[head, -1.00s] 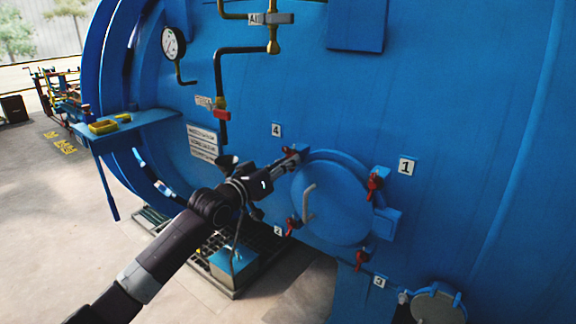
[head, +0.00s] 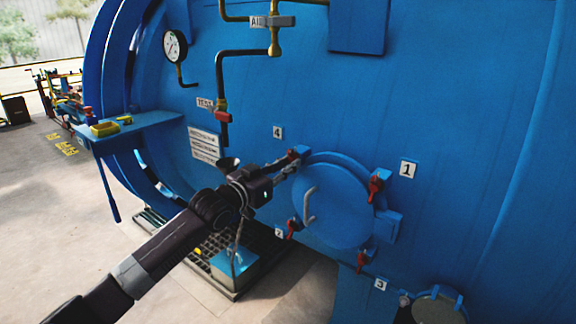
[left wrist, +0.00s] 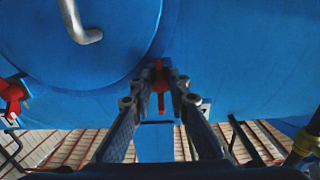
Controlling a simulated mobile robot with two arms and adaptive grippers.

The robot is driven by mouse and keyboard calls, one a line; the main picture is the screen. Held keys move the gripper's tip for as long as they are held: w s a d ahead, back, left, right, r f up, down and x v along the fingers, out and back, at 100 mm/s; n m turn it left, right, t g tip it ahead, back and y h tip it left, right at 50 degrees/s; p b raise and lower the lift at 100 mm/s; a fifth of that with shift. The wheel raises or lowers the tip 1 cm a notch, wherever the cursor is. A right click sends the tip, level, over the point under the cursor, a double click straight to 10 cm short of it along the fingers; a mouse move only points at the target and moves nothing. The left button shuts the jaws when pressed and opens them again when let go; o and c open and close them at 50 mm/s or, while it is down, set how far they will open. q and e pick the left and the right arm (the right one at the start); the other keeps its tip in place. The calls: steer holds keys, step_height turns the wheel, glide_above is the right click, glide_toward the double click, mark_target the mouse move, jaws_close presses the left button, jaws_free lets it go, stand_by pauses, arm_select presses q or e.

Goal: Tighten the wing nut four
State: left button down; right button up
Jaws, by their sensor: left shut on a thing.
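The red wing nut four (head: 293,154) sits at the upper left of the round blue hatch (head: 330,215), near the label 4 (head: 278,132). My left gripper (head: 290,166) reaches it from the left, its fingertips at the nut. In the left wrist view the red nut (left wrist: 159,88) stands between the two fingertips of my left gripper (left wrist: 158,98), which are shut on it. Part of the nut is hidden by the fingers in the head view. My right gripper is out of view.
Other red wing nuts sit around the hatch, by label 1 (head: 408,169), by label 3 (head: 380,284) and at its lower left (head: 292,229). A bent hatch handle (head: 309,204) sticks out. A red-handled valve (head: 222,116) and pipe are above my arm.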

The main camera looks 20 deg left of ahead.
arm_select(q)
steer(key=shift+f, duration=0.2)
steer(key=c, duration=1.8)
jaws_free()
steer(key=shift+r, duration=0.1)
steer(key=shift+c, duration=0.2)
steer(key=v, duration=1.2)
